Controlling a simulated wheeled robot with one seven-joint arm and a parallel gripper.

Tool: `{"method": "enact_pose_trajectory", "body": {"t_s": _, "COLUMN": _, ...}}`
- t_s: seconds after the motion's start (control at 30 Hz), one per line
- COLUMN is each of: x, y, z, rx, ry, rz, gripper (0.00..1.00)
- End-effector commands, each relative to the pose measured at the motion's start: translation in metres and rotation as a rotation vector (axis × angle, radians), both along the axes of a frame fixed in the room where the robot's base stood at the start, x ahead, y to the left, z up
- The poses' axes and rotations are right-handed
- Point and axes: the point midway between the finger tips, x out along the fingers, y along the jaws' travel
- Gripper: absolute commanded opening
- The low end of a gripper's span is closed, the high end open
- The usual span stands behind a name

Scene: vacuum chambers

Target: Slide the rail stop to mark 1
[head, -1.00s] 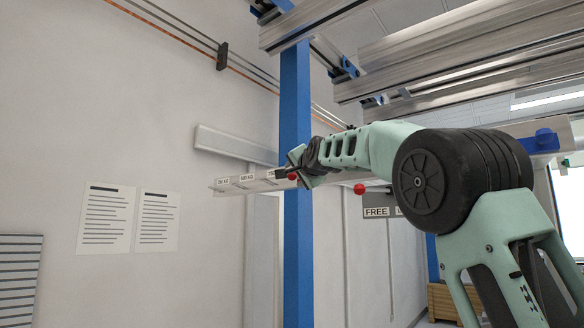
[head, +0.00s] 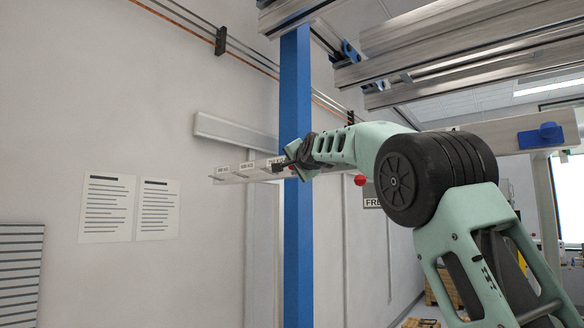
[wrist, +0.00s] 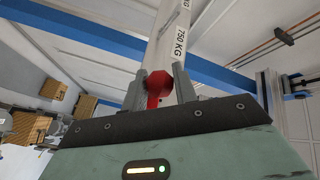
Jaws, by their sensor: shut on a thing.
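The pale rail (head: 232,176) runs across the head view past the blue post, with small weight labels on its left part. In the wrist view the rail (wrist: 168,40) runs away from my gripper, and one label reads 750 KG. My gripper (head: 286,165) is at the rail by the post. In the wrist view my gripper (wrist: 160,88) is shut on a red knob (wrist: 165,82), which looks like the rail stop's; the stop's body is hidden. A second red ball (head: 360,180) hangs below the rail to the right. I cannot read which label is mark 1.
The blue post (head: 296,240) stands upright close by my gripper. Metal beams (head: 450,60) run overhead. A sign reading FREE (head: 372,198) is partly hidden behind my arm. Two paper notices (head: 107,208) are on the left wall, with open space in front of it.

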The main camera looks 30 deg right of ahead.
Motion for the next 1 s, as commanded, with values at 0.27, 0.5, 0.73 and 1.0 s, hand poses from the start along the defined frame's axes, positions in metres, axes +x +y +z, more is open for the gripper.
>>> {"method": "enact_pose_trajectory", "body": {"t_s": 0.27, "x": -0.049, "y": -0.020, "z": -0.006, "rx": 0.002, "ry": -0.003, "rz": -0.004, "gripper": 0.00}}
{"method": "enact_pose_trajectory", "body": {"t_s": 0.5, "x": -0.087, "y": -0.033, "z": -0.004, "rx": 0.001, "ry": 0.001, "rz": -0.004, "gripper": 0.00}}
{"method": "enact_pose_trajectory", "body": {"t_s": 0.73, "x": -0.092, "y": -0.034, "z": -0.001, "rx": -0.001, "ry": 0.003, "rz": 0.000, "gripper": 0.00}}
{"method": "enact_pose_trajectory", "body": {"t_s": 1.0, "x": -0.092, "y": -0.034, "z": -0.001, "rx": 0.000, "ry": 0.002, "rz": 0.000, "gripper": 0.49}}
